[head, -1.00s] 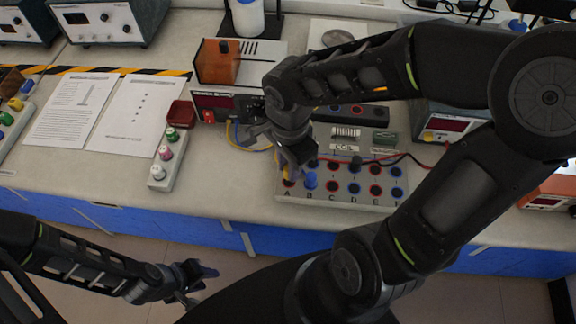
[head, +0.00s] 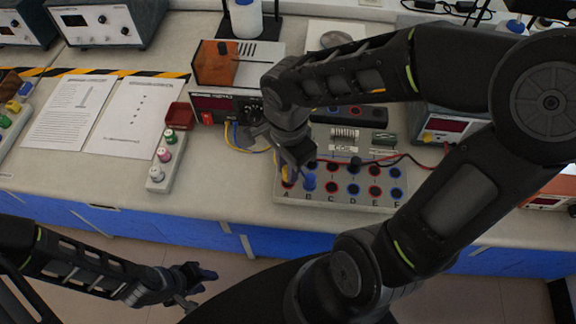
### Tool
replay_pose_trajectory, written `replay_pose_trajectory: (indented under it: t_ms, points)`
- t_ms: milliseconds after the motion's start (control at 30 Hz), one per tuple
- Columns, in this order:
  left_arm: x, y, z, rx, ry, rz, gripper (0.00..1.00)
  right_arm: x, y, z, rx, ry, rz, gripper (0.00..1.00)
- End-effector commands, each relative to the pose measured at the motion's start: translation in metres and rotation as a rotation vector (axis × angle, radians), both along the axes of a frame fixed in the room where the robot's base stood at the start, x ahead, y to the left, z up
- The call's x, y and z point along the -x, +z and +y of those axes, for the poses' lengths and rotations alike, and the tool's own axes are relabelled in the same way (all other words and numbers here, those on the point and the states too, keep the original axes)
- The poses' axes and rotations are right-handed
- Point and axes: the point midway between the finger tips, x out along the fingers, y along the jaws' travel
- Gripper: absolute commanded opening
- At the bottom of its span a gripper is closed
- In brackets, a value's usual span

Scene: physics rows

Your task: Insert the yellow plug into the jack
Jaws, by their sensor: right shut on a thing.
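The jack board (head: 345,206) is a grey panel with red and blue ringed holes lettered along its front edge. A blue plug (head: 309,181) stands in the hole at B. My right gripper (head: 288,168) is over the left end of the board, shut on the yellow plug (head: 286,174). The plug is at the red-ringed hole at A, mostly hidden by the fingers; I cannot tell how deep it sits. My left gripper (head: 197,284) is empty, low in front of the bench, with its fingers apart.
A strip with green, pink and white posts (head: 164,160) stands left of the board. A power supply (head: 226,106) with yellow and blue wires is behind. A black and red cable crosses the board's right side. Paper sheets (head: 140,115) lie at left.

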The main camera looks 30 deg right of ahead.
Motion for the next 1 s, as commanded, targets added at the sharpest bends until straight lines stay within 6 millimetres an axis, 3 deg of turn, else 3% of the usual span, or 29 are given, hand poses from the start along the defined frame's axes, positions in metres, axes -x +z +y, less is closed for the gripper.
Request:
replay_pose_trajectory:
  t_ms: [1000]
  points:
    - [0.0, -0.0068, -0.0001, 0.0, 0.0, 0.0, 0.36, -0.0005, -0.0029, -0.0002, 0.0, -0.001, -0.001, 0.0]
